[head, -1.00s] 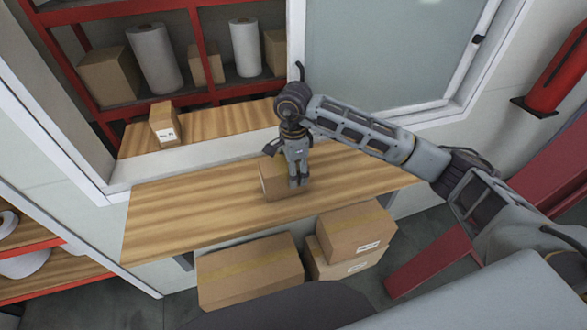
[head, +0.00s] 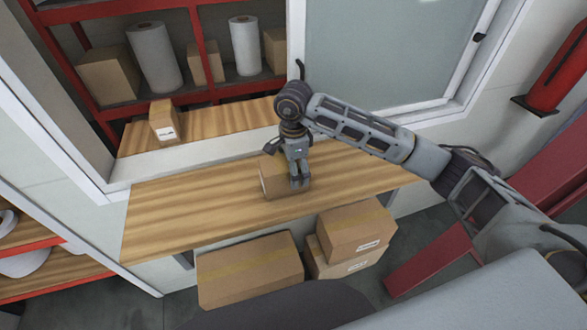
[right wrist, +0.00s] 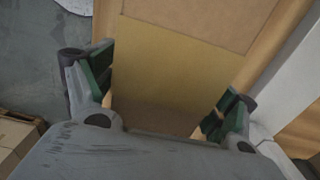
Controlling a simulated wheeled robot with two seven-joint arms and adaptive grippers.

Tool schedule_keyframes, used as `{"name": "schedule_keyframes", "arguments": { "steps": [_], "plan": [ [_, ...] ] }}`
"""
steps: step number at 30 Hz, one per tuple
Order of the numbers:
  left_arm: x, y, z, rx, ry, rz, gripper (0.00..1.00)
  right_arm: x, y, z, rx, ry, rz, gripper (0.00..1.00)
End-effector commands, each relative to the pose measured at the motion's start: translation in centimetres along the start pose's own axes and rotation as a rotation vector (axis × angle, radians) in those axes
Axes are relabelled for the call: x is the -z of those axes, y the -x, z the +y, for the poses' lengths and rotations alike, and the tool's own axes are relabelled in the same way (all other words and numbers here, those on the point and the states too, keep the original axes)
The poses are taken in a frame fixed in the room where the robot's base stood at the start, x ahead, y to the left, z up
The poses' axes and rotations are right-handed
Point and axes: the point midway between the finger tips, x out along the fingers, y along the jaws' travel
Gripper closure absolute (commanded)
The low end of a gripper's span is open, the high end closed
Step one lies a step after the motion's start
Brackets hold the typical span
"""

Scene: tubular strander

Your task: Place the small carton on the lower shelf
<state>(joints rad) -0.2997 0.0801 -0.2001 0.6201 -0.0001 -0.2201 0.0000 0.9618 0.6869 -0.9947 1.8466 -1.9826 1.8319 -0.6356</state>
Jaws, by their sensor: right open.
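A small brown carton (head: 271,182) sits on the wooden counter (head: 190,215) in front of the window. My right gripper (head: 298,183) is over it, fingers pointing down, and hides part of its top and right side. In the right wrist view the carton (right wrist: 180,65) fills the space between the open fingers (right wrist: 160,97), with one green-padded finger on each side; I cannot tell whether they touch it. Another small carton with a white label (head: 164,123) stands on the wooden ledge beyond the window frame. My left gripper is not in view.
Red racks (head: 198,50) with rolls and boxes stand behind the opening. Wooden shelves with red edges (head: 55,277) are at the lower left. Larger cartons (head: 250,272) are below the counter. The counter's left part is clear.

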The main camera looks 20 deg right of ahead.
Motion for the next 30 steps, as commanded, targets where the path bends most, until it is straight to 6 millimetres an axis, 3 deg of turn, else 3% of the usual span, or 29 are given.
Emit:
{"name": "schedule_keyframes", "arguments": {
  "steps": [8,30],
  "plan": [
    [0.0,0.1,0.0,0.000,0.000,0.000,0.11,0.0,1.0,-0.1,0.003,0.000,-0.001,0.14],
    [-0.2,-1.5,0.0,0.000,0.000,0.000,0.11,0.0,9.8,-0.1,0.002,0.000,0.001,0.14]
  ]
}}
